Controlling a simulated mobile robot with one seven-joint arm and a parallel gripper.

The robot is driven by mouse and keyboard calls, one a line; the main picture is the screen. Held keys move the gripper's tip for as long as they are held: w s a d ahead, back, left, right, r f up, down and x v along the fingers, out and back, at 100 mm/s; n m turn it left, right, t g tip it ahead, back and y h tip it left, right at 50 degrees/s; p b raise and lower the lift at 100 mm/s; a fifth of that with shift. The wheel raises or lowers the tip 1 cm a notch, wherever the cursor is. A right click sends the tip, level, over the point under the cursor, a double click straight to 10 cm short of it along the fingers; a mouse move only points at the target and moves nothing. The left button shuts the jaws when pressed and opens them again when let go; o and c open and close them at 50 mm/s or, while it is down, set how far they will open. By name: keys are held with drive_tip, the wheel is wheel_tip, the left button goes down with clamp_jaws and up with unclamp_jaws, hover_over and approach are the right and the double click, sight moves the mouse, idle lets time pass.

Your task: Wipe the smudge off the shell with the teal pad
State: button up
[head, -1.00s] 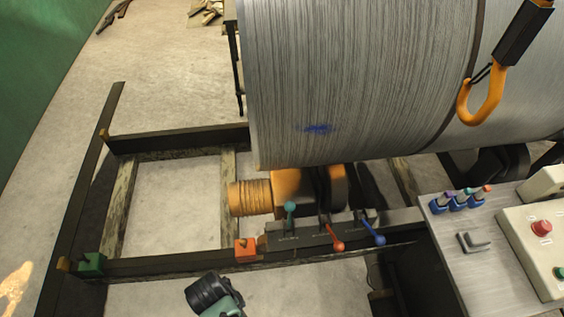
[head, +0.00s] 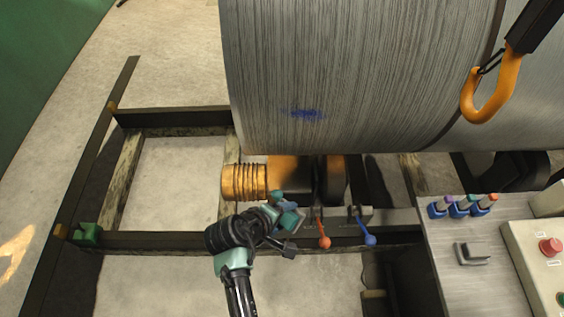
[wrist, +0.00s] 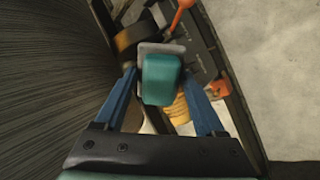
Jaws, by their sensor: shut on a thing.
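The shell (head: 350,60) is a large grey, brushed-metal cylinder across the top of the head view. A dark blue smudge (head: 303,114) lies on its lower left side. My gripper (head: 286,217) is below the shell, clear of it, over the frame's front rail. In the wrist view its blue fingers (wrist: 160,74) are shut on the teal pad (wrist: 162,84), which has a grey block at its far end. The shell's dark ribbed side fills the left of the wrist view; the smudge does not show there.
An orange motor (head: 245,182) sits under the shell. Red (head: 324,242) and blue (head: 370,240) levers stand right of my gripper. An orange hook (head: 490,90) hangs before the shell at right. A control console (head: 470,285) stands at lower right. Open floor shows inside the frame at left.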

drive_tip(key=w+r+n+t, duration=0.1)
drive_tip(key=r+t, duration=0.1)
drive_tip(key=w+r+n+t+y+b, duration=0.1)
drive_tip(key=r+n+t, duration=0.1)
drive_tip(key=r, duration=0.1)
drive_tip(key=w+r+n+t+b, duration=0.1)
drive_tip(key=r+n+t, duration=0.1)
drive_tip(key=t, duration=0.1)
drive_tip(key=shift+w+d+r+y, duration=0.1)
drive_tip(key=shift+w+r+y, duration=0.1)
drive_tip(key=shift+y, duration=0.1)
wheel_tip(320, 180, up, 12)
drive_tip(key=a+n+t+y+b, duration=0.1)
drive_tip(key=n+t+y+b, duration=0.15)
drive_tip(key=t, duration=0.25)
drive_tip(key=shift+n+y, duration=0.45)
drive_tip(key=shift+w+a+f+b, duration=0.1)
drive_tip(key=shift+w+b, duration=0.2)
drive_tip(key=shift+w, duration=1.25)
drive_tip(key=shift+w+f+b, duration=0.1)
drive_tip(key=shift+w+b, duration=0.15)
drive_tip(key=shift+w, duration=1.25)
drive_tip(key=shift+w, duration=0.95)
